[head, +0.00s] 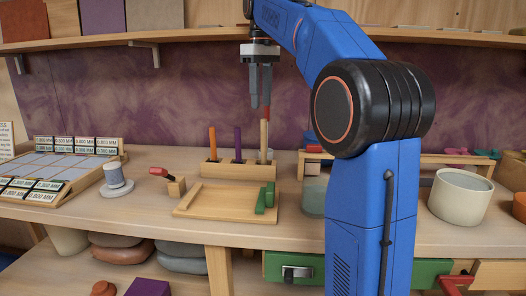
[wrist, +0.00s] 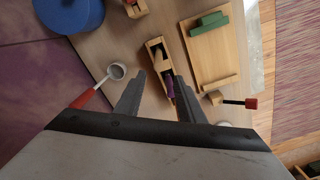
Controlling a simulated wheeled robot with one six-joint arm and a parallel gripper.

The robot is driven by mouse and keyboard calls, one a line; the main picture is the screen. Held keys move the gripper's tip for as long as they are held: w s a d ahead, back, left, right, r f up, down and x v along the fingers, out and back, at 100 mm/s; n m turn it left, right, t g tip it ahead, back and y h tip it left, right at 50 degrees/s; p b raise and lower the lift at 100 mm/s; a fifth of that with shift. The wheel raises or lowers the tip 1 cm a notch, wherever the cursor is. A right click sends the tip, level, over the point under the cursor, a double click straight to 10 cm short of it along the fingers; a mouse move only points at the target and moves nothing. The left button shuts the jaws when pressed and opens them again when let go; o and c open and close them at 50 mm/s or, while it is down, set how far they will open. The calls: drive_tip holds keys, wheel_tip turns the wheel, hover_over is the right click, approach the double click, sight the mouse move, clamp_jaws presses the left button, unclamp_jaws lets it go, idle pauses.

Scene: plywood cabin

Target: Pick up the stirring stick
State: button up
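The holder has an orange pen (head: 212,143) and a purple pen (head: 238,142). A wooden tray (head: 205,208) with a green piece lies in front. A shelf (head: 210,38) runs above.

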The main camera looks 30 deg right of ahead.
sight(262, 130)
wheel_tip(262, 130, down, 11)
drive_tip(key=shift+r, duration=0.15)
drive_tip(key=shift+d+f, duration=0.15)
drive_tip(key=shift+f, duration=1.15)
drive_tip(key=shift+d+f, duration=0.15)
drive_tip(key=shift+f, duration=1.1)
drive_tip(key=shift+c, duration=0.3)
clamp_jaws()
